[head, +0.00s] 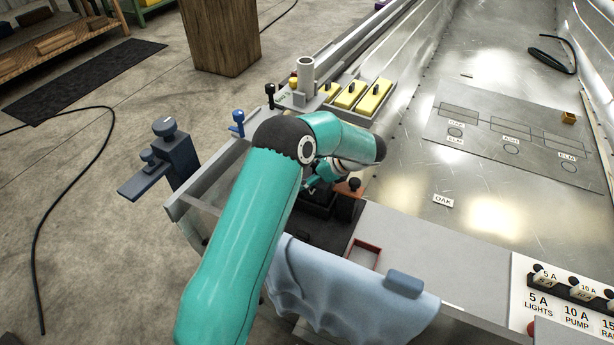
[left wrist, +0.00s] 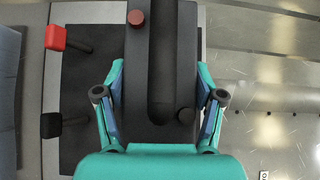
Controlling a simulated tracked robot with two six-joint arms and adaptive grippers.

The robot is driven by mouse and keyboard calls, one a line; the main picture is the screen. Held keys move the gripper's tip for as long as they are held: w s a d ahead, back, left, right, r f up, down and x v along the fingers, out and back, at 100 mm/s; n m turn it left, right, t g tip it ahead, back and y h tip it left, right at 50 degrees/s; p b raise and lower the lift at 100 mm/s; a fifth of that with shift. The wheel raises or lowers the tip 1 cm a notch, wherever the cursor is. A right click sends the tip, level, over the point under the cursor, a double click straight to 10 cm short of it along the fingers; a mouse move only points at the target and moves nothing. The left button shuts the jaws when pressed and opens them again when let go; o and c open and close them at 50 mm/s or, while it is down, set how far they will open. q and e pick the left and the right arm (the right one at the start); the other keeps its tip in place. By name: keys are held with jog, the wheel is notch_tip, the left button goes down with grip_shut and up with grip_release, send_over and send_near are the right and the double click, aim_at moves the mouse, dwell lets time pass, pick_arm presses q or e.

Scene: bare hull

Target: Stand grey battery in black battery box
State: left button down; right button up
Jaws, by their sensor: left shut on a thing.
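My left gripper (left wrist: 158,110) has its teal fingers on both sides of a dark grey block, which I take to be the grey battery (left wrist: 130,75). The gripper is shut on it. The block has a red round post, a black round post and a long rounded strap or groove along its top. In the head view, my left arm covers most of the gripper and block. Dark parts (head: 318,212) show below the wrist there. I cannot make out the black battery box apart from these dark parts, or tell whether the battery is inside it. My right gripper is not in view.
A red-capped piece (left wrist: 55,37) and a black-capped piece (left wrist: 50,125) stand left of the block. A blue cloth (head: 335,285) hangs over the near edge. A small red frame (head: 364,254) lies beside it. Yellow blocks (head: 374,97) stand behind. The metal floor (head: 480,215) at right is mostly clear.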

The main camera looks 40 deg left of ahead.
pick_arm(q)
jog(key=shift+r+p, duration=1.25)
jog(key=shift+r, duration=0.75)
jog(key=shift+p, duration=0.4)
dwell(1.1)
jog(key=shift+f+b, duration=1.5)
jog(key=shift+f, duration=1)
dwell(0.7)
jog(key=shift+c, duration=0.2)
grip_release()
jog(key=shift+f, duration=0.15)
jog(key=shift+s+d+f, duration=0.15)
jog(key=shift+f, duration=0.05)
notch_tip(320, 180, up, 10)
jog(key=shift+r, duration=0.15)
